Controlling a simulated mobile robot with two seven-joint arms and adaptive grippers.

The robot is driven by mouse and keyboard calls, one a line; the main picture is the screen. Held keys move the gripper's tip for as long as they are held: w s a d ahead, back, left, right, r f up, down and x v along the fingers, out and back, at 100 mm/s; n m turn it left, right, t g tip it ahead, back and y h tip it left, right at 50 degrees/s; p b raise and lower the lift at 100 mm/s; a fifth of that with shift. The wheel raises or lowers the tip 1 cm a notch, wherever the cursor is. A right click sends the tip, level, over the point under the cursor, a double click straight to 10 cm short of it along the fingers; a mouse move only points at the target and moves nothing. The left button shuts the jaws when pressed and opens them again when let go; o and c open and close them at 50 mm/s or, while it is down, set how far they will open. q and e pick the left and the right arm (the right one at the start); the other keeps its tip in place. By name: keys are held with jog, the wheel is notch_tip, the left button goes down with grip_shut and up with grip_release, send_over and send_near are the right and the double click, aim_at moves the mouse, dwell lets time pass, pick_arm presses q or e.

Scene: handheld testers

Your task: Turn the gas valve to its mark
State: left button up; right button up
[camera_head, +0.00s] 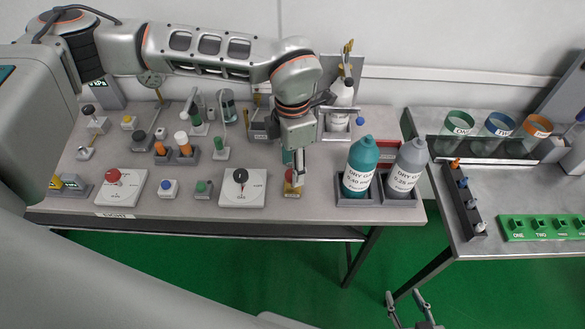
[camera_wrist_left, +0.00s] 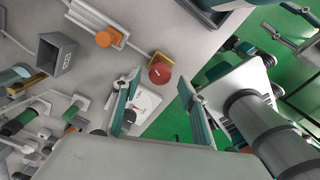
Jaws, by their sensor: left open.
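A white plate with a black knob (camera_head: 240,176) lies near the table's front edge in the head view. A similar plate with a red knob (camera_head: 113,176) lies further left. I cannot read clearly which is the gas valve. My left gripper (camera_head: 297,180) is open, pointing down over a small yellow box with a red top (camera_head: 291,188), right of the black knob's plate. In the left wrist view the red top (camera_wrist_left: 160,72) shows between the open fingertips (camera_wrist_left: 159,78), and a white plate (camera_wrist_left: 147,100) is partly hidden by a finger. My right gripper (camera_head: 410,304) is open and empty beyond the table's front edge.
Two large bottles, teal (camera_head: 360,168) and grey (camera_head: 405,168), stand in holders right of my left gripper. Small blue (camera_head: 169,187) and green (camera_head: 203,188) buttons sit between the plates. Behind are several small stands. A second table (camera_head: 470,225) is at right.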

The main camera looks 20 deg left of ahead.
pick_arm(q)
jog(key=shift+f, duration=0.95)
jog(key=shift+c, duration=0.2)
jog(key=c, duration=1)
jog(key=shift+c, duration=0.2)
